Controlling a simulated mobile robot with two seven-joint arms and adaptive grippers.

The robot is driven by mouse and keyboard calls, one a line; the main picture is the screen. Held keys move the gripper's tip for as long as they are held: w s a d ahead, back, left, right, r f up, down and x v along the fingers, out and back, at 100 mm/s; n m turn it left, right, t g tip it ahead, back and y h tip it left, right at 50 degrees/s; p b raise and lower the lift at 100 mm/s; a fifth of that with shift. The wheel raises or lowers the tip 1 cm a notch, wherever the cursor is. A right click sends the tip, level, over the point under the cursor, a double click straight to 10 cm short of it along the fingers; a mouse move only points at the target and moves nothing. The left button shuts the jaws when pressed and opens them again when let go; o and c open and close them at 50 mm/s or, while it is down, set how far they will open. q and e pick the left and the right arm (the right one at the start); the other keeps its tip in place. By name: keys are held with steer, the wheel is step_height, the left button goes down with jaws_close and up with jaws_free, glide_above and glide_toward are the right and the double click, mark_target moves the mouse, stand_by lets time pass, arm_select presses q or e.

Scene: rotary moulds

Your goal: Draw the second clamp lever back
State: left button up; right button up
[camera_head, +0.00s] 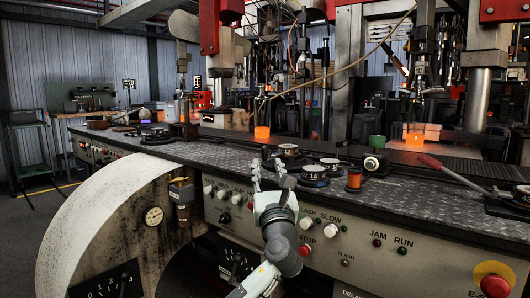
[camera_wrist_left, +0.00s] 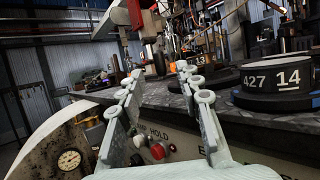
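My left gripper (camera_head: 267,170) is at the bench's front edge, pointing up, well left of the red grip. Its fingers are apart with nothing between them, as the left wrist view (camera_wrist_left: 160,85) also shows. My right gripper is not in view.
Round black-and-white moulds (camera_head: 313,172) stand on the dark patterned bench top (camera_head: 225,146), just right of my left gripper; one (camera_wrist_left: 275,80) reads "427 14". A red spool (camera_head: 354,179) and a green-topped piece (camera_head: 377,141) stand farther right.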

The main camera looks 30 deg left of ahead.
mark_target(265, 154)
arm_select(q)
steer(key=x, duration=0.7)
steer(key=shift+a, duration=0.1)
jaws_close()
